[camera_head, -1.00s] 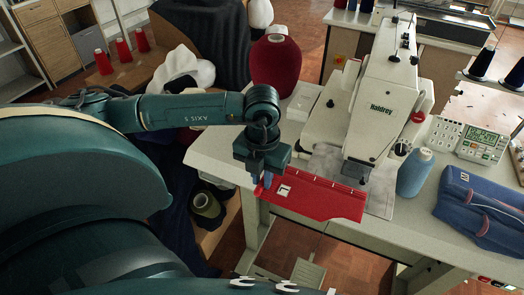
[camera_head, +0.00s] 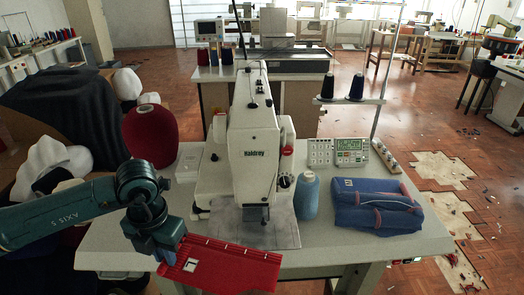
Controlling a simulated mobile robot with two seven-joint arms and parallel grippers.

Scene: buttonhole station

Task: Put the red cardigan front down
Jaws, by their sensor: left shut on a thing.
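The red cardigan front (camera_head: 225,265) is a flat red strip with a white label near its left end and small pale marks along its upper edge. My left gripper (camera_head: 172,257) is shut on its left end, at the front edge of the sewing table (camera_head: 120,254). The strip reaches out to the right of the gripper. I cannot tell whether its underside touches the table. The fingertips are partly hidden by the gripper body. My right gripper is not in view.
The white sewing machine (camera_head: 255,150) stands behind the strip. A blue thread cone (camera_head: 309,195), a folded blue garment (camera_head: 376,206) and a control panel (camera_head: 350,150) are to the right. A red yarn cone (camera_head: 150,135) is at the left. The table's right front is clear.

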